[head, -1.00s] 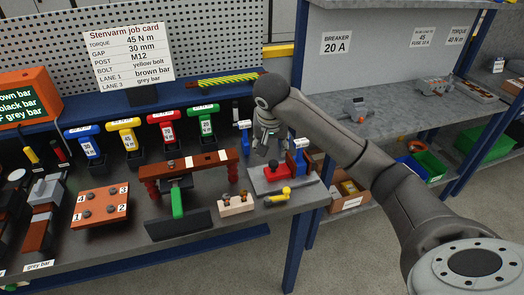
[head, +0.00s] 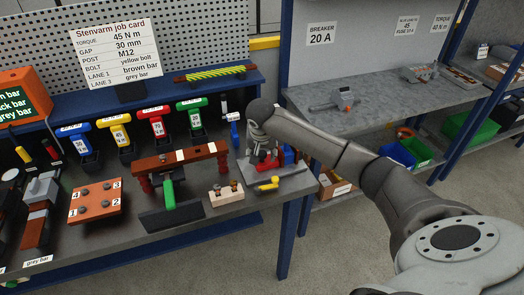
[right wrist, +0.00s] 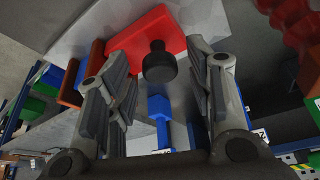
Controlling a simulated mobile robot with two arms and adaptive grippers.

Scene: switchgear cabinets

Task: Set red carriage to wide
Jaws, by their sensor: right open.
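The red carriage (head: 265,166) sits on a small grey plate at the right end of the bench, partly hidden by my right gripper (head: 264,154). In the right wrist view the carriage is a red block (right wrist: 130,55) with a round black knob (right wrist: 159,64). The knob shows between the two spread fingers of my right gripper (right wrist: 160,62), with a gap on each side. The right gripper is open and empty, pointing down at the carriage. A blue part (head: 289,155) stands right beside the carriage. My left gripper is not in view.
A yellow-handled part (head: 268,184) lies in front of the carriage. A blue-headed upright tool (head: 232,128) stands behind left. A brown bar on red posts (head: 180,158) and a beige block (head: 226,194) are to the left. A job card (head: 113,55) stands behind.

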